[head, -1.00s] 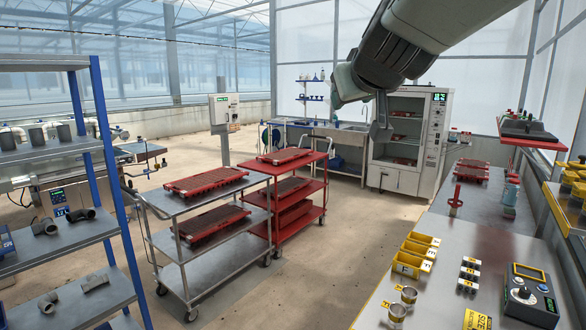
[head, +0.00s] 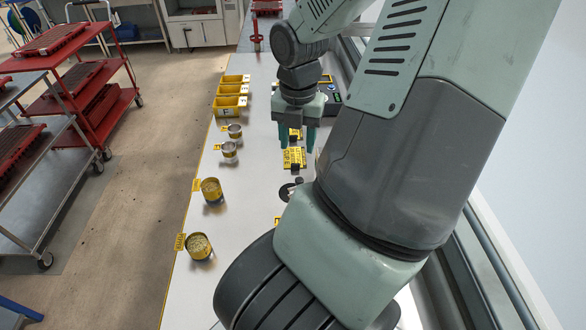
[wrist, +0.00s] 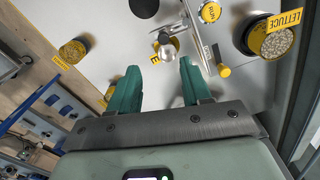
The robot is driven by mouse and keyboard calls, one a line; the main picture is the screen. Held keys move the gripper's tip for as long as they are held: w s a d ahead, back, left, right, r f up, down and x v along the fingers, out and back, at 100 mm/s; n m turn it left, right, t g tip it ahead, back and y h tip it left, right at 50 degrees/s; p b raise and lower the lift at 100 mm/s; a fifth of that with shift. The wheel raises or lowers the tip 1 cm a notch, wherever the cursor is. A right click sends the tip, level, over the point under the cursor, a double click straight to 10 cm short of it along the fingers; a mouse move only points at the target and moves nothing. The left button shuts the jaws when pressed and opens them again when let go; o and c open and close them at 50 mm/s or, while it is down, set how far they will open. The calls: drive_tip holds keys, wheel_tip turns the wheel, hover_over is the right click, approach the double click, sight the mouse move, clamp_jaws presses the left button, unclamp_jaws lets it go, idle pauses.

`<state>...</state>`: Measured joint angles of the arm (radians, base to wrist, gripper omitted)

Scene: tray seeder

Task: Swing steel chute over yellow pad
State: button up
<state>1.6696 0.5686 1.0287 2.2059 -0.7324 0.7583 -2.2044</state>
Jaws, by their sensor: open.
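My gripper (head: 297,136) is open and points down over the steel bench. Its two green fingers also show in the wrist view (wrist: 158,88), apart, with nothing held between them. Just beyond the fingertips there is a shiny steel piece (wrist: 168,47), which looks like the chute, next to a thin steel bar (wrist: 196,36). I cannot tell how they join. A yellow plate with dark lettering (head: 295,158) lies on the bench near the gripper in the head view. A yellow "RUN" patch (wrist: 210,12) shows in the wrist view. Which is the pad is unclear.
A lettuce seed cup (wrist: 278,44) and another seed cup (wrist: 72,52) flank the fingers. Cups (head: 212,191) stand along the bench's left edge, with yellow bins (head: 230,105) farther back. A control box (head: 330,97) sits behind my gripper. My arm hides much of the right side.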

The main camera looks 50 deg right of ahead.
sight(299, 179)
drive_tip(key=f, duration=1.1)
drive_tip(key=shift+s+d, duration=0.15)
drive_tip(key=shift+s, duration=0.1)
drive_tip(key=shift+c, duration=0.3)
clamp_jaws()
